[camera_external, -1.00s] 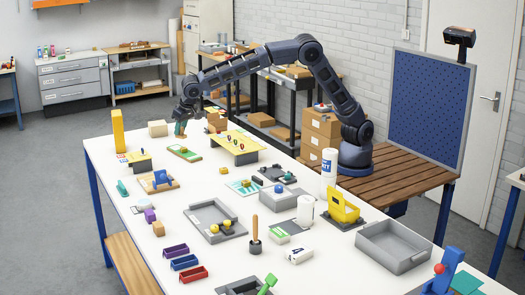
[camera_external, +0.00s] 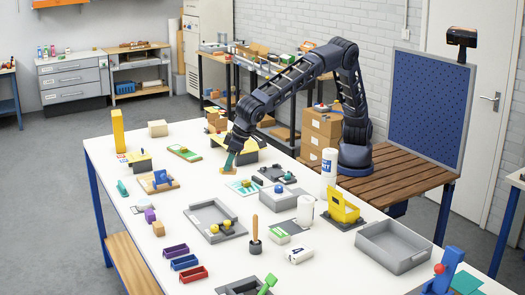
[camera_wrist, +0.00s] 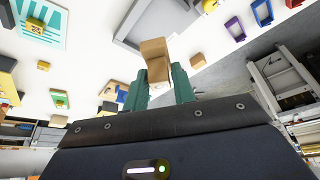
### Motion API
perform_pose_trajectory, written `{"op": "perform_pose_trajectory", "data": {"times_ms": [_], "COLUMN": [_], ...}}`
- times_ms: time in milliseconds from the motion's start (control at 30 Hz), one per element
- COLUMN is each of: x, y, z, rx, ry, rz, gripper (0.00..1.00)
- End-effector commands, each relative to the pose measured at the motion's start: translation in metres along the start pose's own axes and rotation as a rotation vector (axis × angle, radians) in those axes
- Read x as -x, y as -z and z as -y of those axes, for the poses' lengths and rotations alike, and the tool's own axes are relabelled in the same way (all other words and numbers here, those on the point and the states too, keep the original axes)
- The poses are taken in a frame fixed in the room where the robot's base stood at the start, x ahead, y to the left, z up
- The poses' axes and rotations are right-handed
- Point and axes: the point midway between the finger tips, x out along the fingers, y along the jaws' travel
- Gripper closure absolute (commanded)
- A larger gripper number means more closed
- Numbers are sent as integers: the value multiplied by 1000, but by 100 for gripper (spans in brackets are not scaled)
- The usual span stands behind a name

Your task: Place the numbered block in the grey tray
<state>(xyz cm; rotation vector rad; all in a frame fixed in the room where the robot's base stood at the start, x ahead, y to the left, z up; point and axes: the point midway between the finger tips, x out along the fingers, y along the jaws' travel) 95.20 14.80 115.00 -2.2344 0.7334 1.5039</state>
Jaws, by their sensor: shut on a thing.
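My gripper (camera_external: 229,161), with teal fingers, is low over the white table's far middle. In the wrist view my gripper (camera_wrist: 160,92) is shut on a tan wooden block (camera_wrist: 155,50). The block (camera_external: 228,171) also shows under the fingers in the external view. No number is readable on it, and I cannot tell whether it touches the table. A larger empty grey tray (camera_external: 385,257) is at the right.
A yellow board (camera_external: 250,156) stands just behind my gripper. A teal-and-white card (camera_external: 240,187) lies close in front of it. An upright wooden handle (camera_external: 255,228), a white cylinder (camera_external: 305,212) and colored bins (camera_external: 184,262) stand nearer the camera.

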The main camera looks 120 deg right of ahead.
Motion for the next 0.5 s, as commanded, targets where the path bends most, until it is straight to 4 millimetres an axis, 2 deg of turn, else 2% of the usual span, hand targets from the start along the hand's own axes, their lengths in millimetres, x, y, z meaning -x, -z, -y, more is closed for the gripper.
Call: {"op": "perform_pose_trajectory", "data": {"times_ms": [33, 200, 500], "x": [8, 32, 78], "y": [-19, -78, -188], "z": [15, 55, 111], "rx": [26, 97, 223], "ry": [10, 39, 90], "rz": [0, -1, -2], "gripper": [100, 100, 100]}}
